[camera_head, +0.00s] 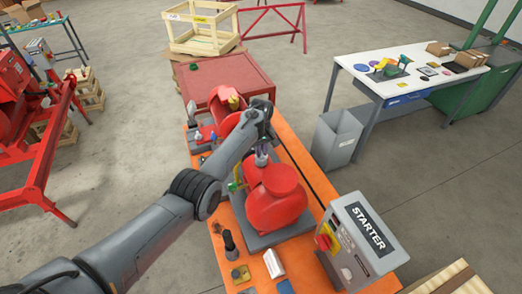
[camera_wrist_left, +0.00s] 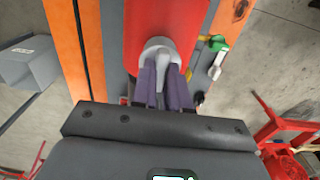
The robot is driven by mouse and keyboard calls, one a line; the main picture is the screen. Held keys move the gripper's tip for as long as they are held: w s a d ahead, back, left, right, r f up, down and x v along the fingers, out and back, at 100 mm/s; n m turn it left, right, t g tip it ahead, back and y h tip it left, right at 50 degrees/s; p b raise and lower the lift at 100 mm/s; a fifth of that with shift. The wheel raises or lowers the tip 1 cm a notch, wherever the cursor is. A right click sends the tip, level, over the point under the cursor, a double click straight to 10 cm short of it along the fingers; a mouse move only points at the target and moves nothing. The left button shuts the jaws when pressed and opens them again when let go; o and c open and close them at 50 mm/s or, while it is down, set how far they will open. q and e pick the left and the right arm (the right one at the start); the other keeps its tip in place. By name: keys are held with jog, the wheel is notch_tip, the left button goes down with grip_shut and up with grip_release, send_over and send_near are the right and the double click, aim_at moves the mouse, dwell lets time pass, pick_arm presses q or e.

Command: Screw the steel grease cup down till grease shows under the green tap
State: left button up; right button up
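The steel grease cup (camera_wrist_left: 158,46) is a pale grey round piece at the end of the red pump body (camera_head: 275,197), which also shows in the left wrist view (camera_wrist_left: 170,15). My left gripper (camera_head: 263,153) reaches down over the pump. Its purple fingers (camera_wrist_left: 163,80) lie on both sides of the cup's grey middle, with no clear gap, and partly hide it. The green tap (camera_wrist_left: 218,43) stands just right of the cup in the wrist view, with a light grey lever below it. I cannot make out any grease under the tap. My right gripper is not in view.
The orange skid base (camera_head: 292,145) carries a starter box (camera_head: 360,240) at the near right and small loose parts at the near left. A grey bin (camera_head: 337,138) and a white-topped workbench (camera_head: 370,85) stand to the right. Red framework (camera_head: 40,185) stands at left.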

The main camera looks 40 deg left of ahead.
pick_arm(q)
grip_shut()
jog(key=shift+m, duration=0.4)
jog(key=m+p, duration=0.1)
jog(key=m, duration=0.1)
jog(key=shift+m, duration=0.3)
jog(key=m, duration=0.8)
jog(key=shift+m, duration=2.2)
jog(key=o, duration=0.6)
grip_release()
